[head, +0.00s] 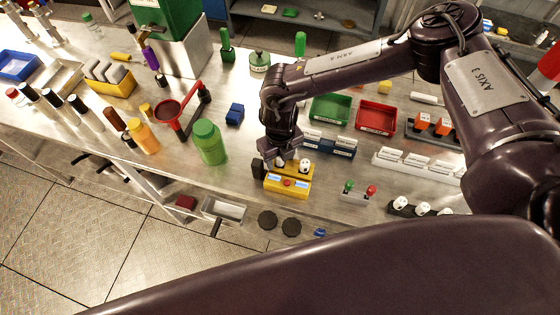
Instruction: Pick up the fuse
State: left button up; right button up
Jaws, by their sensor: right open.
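My right gripper (280,158) points down over a yellow holder (293,169) near the front edge of the bench. Its jaws are open, and its wrist partly hides the holder. A small white round piece (305,166) stands in the holder, just right of the gripper; it may be the fuse, but it is too small to tell. A pale piece also shows at the fingertips, and I cannot tell whether they touch it. Similar white pieces (401,203) stand in a black rack at the lower right. My left gripper is not in view.
A yellow box with a red button (287,185) stands just in front of the holder. A blue card holder (330,146) is close behind on the right. A green bottle (209,142) stands to the left. Green (331,108) and red (376,116) trays lie farther back.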

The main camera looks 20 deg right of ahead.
jog(key=c, duration=0.8)
jog(key=shift+c, duration=1.3)
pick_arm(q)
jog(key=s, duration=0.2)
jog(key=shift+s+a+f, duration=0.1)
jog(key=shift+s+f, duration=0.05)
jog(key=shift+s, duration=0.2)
